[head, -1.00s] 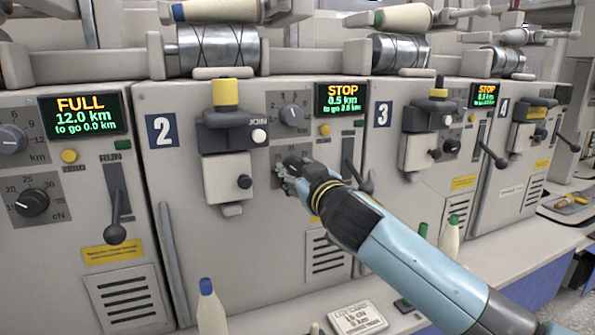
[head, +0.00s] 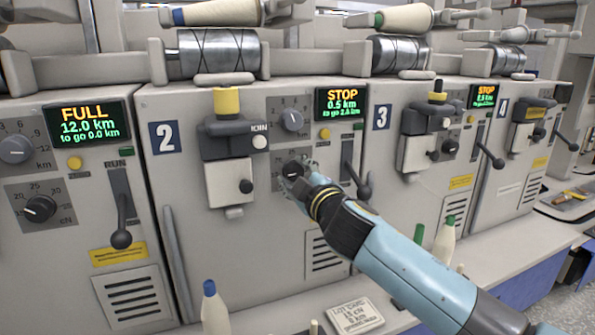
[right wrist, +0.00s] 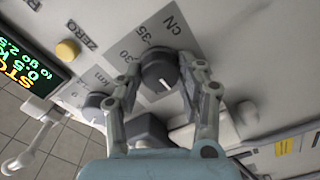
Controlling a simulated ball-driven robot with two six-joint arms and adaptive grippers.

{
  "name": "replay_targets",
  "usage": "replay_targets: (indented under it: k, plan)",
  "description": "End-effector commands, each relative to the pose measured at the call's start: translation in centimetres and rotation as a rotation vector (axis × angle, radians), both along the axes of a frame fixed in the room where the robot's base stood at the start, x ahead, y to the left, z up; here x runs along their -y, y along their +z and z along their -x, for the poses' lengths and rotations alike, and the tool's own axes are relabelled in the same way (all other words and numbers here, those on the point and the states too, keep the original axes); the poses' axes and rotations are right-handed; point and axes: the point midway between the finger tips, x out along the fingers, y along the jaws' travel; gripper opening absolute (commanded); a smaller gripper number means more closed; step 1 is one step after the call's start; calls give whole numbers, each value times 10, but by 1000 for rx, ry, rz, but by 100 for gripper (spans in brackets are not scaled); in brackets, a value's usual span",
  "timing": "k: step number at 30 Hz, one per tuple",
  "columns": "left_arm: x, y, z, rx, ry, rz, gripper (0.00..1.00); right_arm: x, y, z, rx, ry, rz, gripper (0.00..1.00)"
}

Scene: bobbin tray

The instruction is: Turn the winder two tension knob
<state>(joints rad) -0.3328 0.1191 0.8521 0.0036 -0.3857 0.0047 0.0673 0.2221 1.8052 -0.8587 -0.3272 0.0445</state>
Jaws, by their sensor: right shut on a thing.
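The black tension knob (head: 294,168) of winder two sits on a grey dial plate, below the other dial. My right gripper (head: 290,177) is shut on this knob. In the right wrist view the two fingers (right wrist: 160,84) hold the knob (right wrist: 159,70) from both sides. Its white mark shows there, pointing down and to the right in that picture. The scale beside it reads 35 and cN. Part of the scale is hidden by the fingers. My left gripper is not in view.
Winder two's STOP display (head: 342,103) and length knob (head: 291,120) are above the gripper. A dark-knobbed lever (head: 363,188) stands close to its right. A lot card (head: 355,316) with 15 cN lies on the ledge below, near several bobbin cones, one blue-tipped (head: 214,308).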

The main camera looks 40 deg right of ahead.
Motion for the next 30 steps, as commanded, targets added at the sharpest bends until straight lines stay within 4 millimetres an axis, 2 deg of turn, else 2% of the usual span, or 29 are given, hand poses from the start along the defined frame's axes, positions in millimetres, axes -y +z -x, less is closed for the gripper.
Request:
replay_targets:
  k: [10, 25, 26, 30]
  plan:
    - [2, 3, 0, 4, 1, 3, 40, -1, 0, 0, -30, 1, 120, 6]
    - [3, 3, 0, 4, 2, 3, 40, -1, -1, 0, -35, 1, 137, 6]
    - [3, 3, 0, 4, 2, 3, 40, -1, -1, 0, -35, 1, 137, 41]
    - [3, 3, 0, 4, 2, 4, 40, -1, -1, 0, -34, 1, 137, 59]
